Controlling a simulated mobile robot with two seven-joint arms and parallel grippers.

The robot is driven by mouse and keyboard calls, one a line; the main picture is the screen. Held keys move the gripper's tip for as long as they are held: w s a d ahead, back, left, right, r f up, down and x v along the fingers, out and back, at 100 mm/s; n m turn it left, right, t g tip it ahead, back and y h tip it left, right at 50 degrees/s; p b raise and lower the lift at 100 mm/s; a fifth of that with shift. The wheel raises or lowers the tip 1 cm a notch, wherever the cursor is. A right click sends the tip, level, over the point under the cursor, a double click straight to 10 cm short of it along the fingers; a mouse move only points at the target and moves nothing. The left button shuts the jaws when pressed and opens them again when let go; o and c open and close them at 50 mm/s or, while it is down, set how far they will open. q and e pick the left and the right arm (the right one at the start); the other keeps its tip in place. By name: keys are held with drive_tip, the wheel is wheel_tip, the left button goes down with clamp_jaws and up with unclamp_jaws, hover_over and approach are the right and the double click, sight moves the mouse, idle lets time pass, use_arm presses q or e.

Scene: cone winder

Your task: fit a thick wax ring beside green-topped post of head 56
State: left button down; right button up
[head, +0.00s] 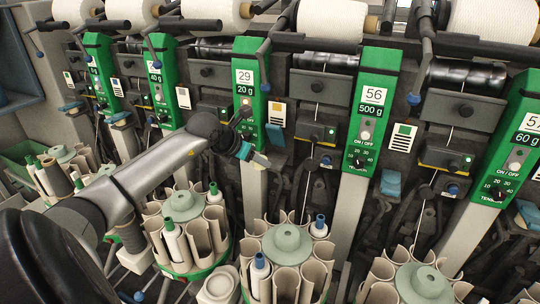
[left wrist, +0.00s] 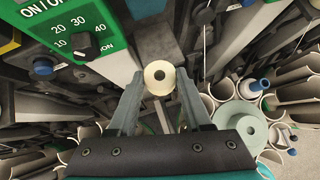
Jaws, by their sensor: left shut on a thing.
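A thick cream wax ring (left wrist: 159,77) with a dark centre hole is between the fingertips of my left gripper in the left wrist view. My left gripper (left wrist: 160,85) is shut on it, one finger on each side. In the head view my left gripper (head: 262,160) is in front of head 29, just below its green panel, left of head 56. The ring is too small to make out there. Head 56 shows as a green panel (head: 370,125) labelled 56 and 500 g. I cannot make out its green-topped post. My right gripper is not in view.
Green panels of head 29 (head: 248,90) and head 57 (head: 515,140) flank head 56. White yarn cones (head: 331,20) lie along the top. Round bobbin magazines (head: 288,244) with upright tubes stand below. Levers and rods crowd the gaps between heads.

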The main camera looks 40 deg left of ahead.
use_arm(q)
drive_tip(key=shift+w+a, duration=0.1)
drive_tip(key=shift+w, duration=2.7)
drive_tip(key=shift+w+f, duration=0.15)
drive_tip(key=shift+f, duration=0.6)
drive_tip(key=shift+f, duration=0.2)
drive_tip(key=shift+c, duration=1.7)
unclamp_jaws()
drive_tip(key=shift+r, duration=0.15)
